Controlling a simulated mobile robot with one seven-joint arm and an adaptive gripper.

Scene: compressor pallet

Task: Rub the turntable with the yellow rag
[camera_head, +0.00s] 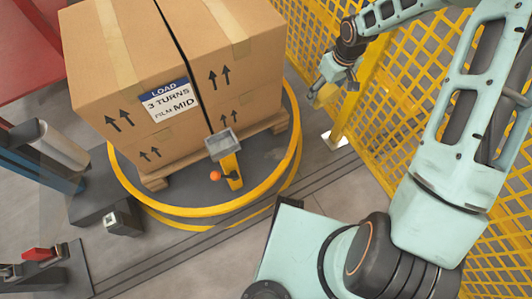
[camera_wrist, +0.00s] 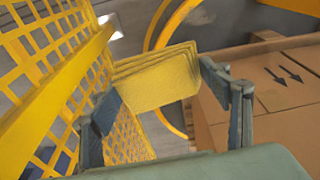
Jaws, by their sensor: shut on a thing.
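The turntable (camera_head: 268,157) is a dark round plate with a yellow rim, under a pallet loaded with boxes. Its yellow rim also shows behind the rag in the wrist view (camera_wrist: 172,25). My gripper (camera_head: 328,85) is up beside the yellow mesh fence, right of the turntable, and apart from it. The gripper is shut on the yellow rag (camera_wrist: 155,80), a folded, layered cloth held between the two fingers in the wrist view. The rag also shows small below the gripper in the head view (camera_head: 324,96). Much of the turntable top is hidden by the load.
Cardboard boxes (camera_head: 115,75) with a load label stand on a wooden pallet (camera_head: 153,181). A yellow post with a grey box (camera_head: 222,145) and an orange knob stands at the turntable's front. Yellow fence (camera_head: 395,110) runs close on the right. A film roll (camera_head: 58,145) stands left.

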